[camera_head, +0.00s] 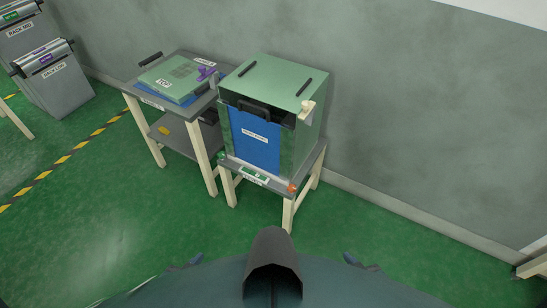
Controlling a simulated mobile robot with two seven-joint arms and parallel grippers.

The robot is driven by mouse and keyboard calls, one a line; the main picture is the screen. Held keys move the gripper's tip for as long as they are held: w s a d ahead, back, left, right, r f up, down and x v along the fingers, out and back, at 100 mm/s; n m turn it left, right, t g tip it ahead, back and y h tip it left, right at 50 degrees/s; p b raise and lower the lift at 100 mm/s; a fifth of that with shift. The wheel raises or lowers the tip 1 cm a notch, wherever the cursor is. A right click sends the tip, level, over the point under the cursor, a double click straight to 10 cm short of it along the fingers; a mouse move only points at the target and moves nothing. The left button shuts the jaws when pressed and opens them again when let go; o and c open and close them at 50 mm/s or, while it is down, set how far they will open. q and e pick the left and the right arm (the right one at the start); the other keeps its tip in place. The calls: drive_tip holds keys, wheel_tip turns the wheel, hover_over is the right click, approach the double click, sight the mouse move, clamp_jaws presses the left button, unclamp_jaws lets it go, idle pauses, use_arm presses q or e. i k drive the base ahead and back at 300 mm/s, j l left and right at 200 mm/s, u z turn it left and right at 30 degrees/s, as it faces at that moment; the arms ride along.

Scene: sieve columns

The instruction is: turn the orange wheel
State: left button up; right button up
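A small orange part (292,188), which looks like the orange wheel, sits at the lower front right corner of the green cabinet (268,80), by the top of its stand (289,205). It is too small to make out its spokes or how far it is turned. The cabinet has a blue front panel (255,140) with a black handle and a label. A small green part (222,156) sits at the opposite front corner.
A side table (143,99) left of the cabinet holds a green and blue flat piece (172,78) and a purple part (206,72). Grey racks (62,92) stand at the far left. Green floor (145,205) is clear before the stand; a wall (430,110) rises behind.

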sight(292, 188)
drive_tip(key=l+u, duration=0.25)
drive_tip(key=l, duration=0.4)
drive_tip(key=l+u, duration=0.25)
drive_tip(key=l, duration=0.4)
drive_tip(key=k, duration=0.05)
